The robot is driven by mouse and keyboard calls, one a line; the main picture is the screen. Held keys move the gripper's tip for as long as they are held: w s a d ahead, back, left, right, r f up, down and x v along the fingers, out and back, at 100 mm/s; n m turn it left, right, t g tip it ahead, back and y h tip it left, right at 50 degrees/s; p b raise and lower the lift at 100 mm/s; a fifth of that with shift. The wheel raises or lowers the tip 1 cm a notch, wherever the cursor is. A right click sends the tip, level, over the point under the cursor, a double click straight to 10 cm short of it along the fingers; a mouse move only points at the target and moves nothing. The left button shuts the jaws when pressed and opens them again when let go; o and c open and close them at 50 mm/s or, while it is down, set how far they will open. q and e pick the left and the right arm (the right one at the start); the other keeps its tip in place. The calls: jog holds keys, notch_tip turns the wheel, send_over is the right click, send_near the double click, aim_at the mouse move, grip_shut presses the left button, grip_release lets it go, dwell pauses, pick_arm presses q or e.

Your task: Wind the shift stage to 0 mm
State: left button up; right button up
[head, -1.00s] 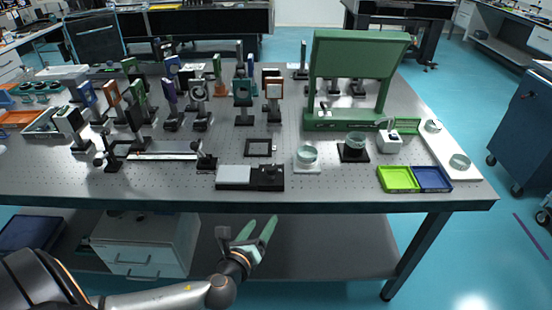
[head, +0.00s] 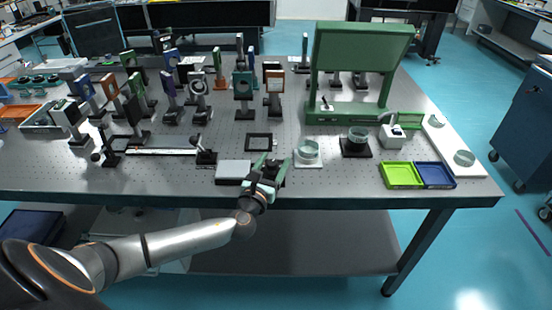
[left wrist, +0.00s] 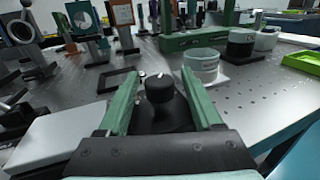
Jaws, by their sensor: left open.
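The shift stage is a low block with a pale plate (head: 234,172) on its left and a black part with a dark round knob on its right. In the left wrist view the knob (left wrist: 160,90) has a white mark on top, and the pale plate (left wrist: 55,135) is at lower left. My left gripper (head: 268,163) is open at the right end of the stage, its green fingers on either side of the knob. In the left wrist view the fingers (left wrist: 160,100) look apart from the knob. The head view hides most of the knob behind the gripper. My right gripper is not in view.
A black square frame (head: 259,142) lies behind the stage. A glass dish on a white base (head: 308,152) and a black cylinder (head: 357,140) stand to the right. Green (head: 401,175) and blue (head: 434,175) trays lie near the front right edge. Several optic mounts stand farther back.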

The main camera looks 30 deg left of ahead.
pick_arm(q)
jog(key=shift+x, duration=0.95)
grip_shut()
